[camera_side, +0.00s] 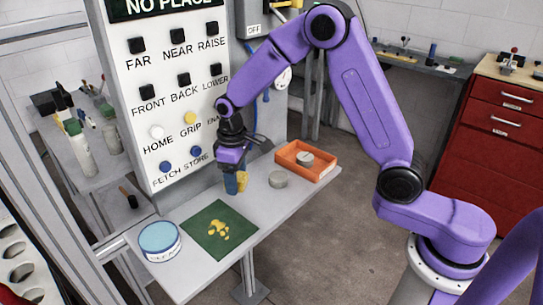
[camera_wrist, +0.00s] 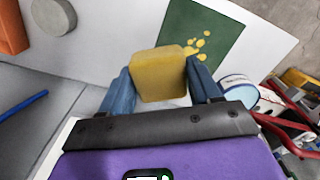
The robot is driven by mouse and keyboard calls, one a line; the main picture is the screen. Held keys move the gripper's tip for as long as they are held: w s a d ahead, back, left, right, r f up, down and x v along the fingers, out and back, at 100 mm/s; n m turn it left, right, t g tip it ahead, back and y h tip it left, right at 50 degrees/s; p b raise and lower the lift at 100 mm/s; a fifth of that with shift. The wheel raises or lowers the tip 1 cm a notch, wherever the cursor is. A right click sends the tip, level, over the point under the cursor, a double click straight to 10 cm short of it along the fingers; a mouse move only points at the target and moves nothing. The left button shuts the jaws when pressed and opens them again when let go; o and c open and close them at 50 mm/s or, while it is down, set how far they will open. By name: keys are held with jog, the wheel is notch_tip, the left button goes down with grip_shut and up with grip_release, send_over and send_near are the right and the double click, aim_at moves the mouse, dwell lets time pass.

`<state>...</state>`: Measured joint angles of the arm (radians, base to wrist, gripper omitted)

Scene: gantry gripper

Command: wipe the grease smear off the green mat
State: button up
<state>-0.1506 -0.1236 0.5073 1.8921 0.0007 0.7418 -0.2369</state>
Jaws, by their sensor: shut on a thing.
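The green mat (camera_side: 203,249) lies flat on the light grey table, with a yellow grease smear (camera_side: 218,231) in several blobs on it. The mat (camera_wrist: 178,30) and part of the smear (camera_wrist: 204,43) also show in the wrist view, beyond the held block. My gripper (camera_side: 237,185) is shut on a yellow sponge-like block (camera_wrist: 158,72), between its two blue fingers. The block (camera_side: 243,180) is partly hidden by a finger in the side view. It is behind and slightly right of the mat, apart from the smear. I cannot tell whether it touches the table.
A round tub with a blue lid (camera_side: 159,237) stands left of the mat. A grey disc (camera_side: 278,179) and an orange tray (camera_side: 326,174) holding another disc lie to the right. A button panel (camera_side: 150,85) rises behind the table. The table is clear between gripper and mat.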

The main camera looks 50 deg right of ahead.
aim_at(221, 220)
jog(key=a+f+n, duration=0.3)
jog(key=a, duration=0.9)
jog(key=shift+s+d+f, duration=0.1)
jog(key=shift+s+f, duration=0.1)
jog(key=shift+f, duration=1.7)
jog(key=shift+s+f, duration=0.2)
jog(key=shift+f, duration=1.7)
jog(key=shift+w+d+f, duration=0.1)
jog(key=shift+d+f, duration=0.05)
jog(key=shift+d, duration=0.6)
jog(key=shift+c, duration=0.4)
jog(key=shift+d, duration=2.65)
jog(key=shift+w+d, duration=0.1)
jog(key=shift+d, duration=0.05)
jog(key=shift+w, duration=0.75)
jog(key=shift+s+a, duration=0.1)
jog(key=shift+a, duration=3.55)
jog(key=shift+w, duration=0.85)
jog(key=shift+d, duration=3.65)
notch_tip(221, 220, up, 8)
jog(key=shift+a, duration=0.1)
